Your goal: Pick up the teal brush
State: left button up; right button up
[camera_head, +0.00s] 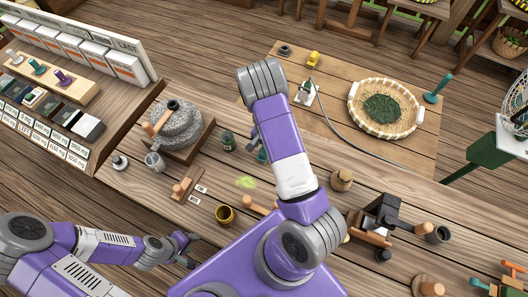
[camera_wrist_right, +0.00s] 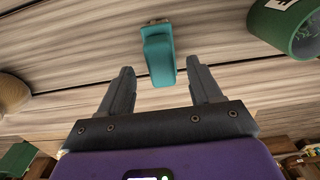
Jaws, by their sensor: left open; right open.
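The teal brush (camera_wrist_right: 158,55) lies on the wooden table in the right wrist view, its pale end away from me. My right gripper (camera_wrist_right: 161,68) is open. Its two fingers point at the brush, which appears between and just beyond the fingertips, not gripped. In the head view a small teal piece, apparently the brush (camera_head: 262,156), shows beside my right arm, which hides much of that area. My left gripper (camera_head: 190,251) is open and empty at the lower left, off the table's near edge.
A green can (camera_head: 228,141) stands close to the brush; a green cylinder (camera_wrist_right: 285,25) is at the wrist view's upper right. A stone mill (camera_head: 178,128), brass cup (camera_head: 225,215) and wooden knob (camera_head: 341,179) stand around. A basket (camera_head: 352,98) of leaves sits farther back.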

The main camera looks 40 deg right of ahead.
notch_tip(320, 180, down, 3)
jog(key=shift+f, duration=0.15)
jog(key=shift+c, duration=0.3)
jog(key=c, duration=1)
jog(key=shift+c, duration=0.3)
notch_tip(320, 180, up, 18)
jog(key=p, duration=0.1)
